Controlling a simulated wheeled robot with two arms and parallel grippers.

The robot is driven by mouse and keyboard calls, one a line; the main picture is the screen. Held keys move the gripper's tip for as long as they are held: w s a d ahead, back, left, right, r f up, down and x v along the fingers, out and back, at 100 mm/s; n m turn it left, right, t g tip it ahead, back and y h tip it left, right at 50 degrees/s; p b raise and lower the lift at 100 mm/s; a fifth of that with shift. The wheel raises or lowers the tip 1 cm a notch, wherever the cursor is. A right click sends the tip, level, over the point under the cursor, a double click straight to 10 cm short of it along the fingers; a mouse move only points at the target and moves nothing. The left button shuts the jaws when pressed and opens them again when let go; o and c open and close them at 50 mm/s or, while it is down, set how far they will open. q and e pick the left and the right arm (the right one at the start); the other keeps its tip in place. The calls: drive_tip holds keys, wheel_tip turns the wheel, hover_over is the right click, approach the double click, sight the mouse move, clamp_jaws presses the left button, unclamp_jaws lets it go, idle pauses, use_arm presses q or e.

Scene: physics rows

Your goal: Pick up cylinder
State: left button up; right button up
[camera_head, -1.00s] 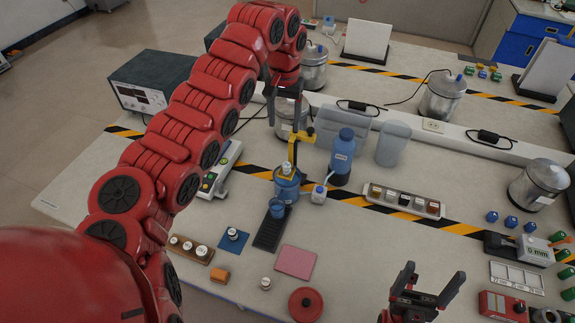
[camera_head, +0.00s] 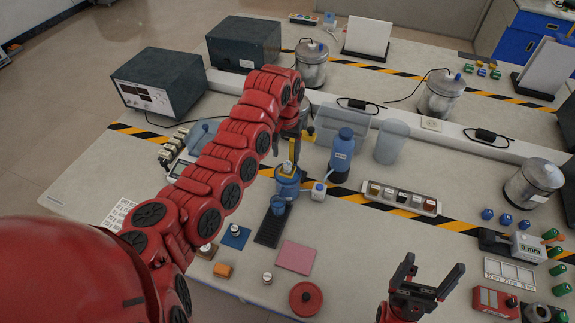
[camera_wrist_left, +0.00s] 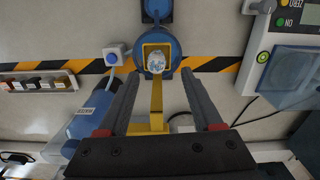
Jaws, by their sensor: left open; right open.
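A small silvery, cylinder-like piece (camera_wrist_left: 156,63) sits in the square yellow-rimmed opening of a blue container (camera_head: 288,183); the container also shows in the left wrist view (camera_wrist_left: 176,48). A yellow arm (camera_wrist_left: 157,103) runs between my fingers toward it. My left gripper (camera_head: 287,146) is open, pointing down just above the container, its fingers either side of the yellow arm, empty. My right gripper (camera_head: 428,279) is open and empty at the front. Other small metal cylinders stand on a blue square (camera_head: 235,231) and on the bare table (camera_head: 267,278). I cannot tell which cylinder is meant.
A black strip (camera_head: 268,231) and pink square (camera_head: 295,257) lie in front. A tray of samples (camera_head: 403,198) is further right. A red lid (camera_head: 306,299) lies near the front edge.

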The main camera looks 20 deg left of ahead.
sight(288, 164)
use_arm(q)
drive_tip(key=f+p, duration=0.1)
drive_tip(key=f, duration=0.1)
drive_tip(key=f+p, duration=0.1)
drive_tip(key=f, duration=0.1)
drive_tip(key=shift+s+d+p, duration=0.25)
drive_tip(key=shift+p, duration=0.1)
drive_tip(key=shift+f, duration=0.25)
clamp_jaws()
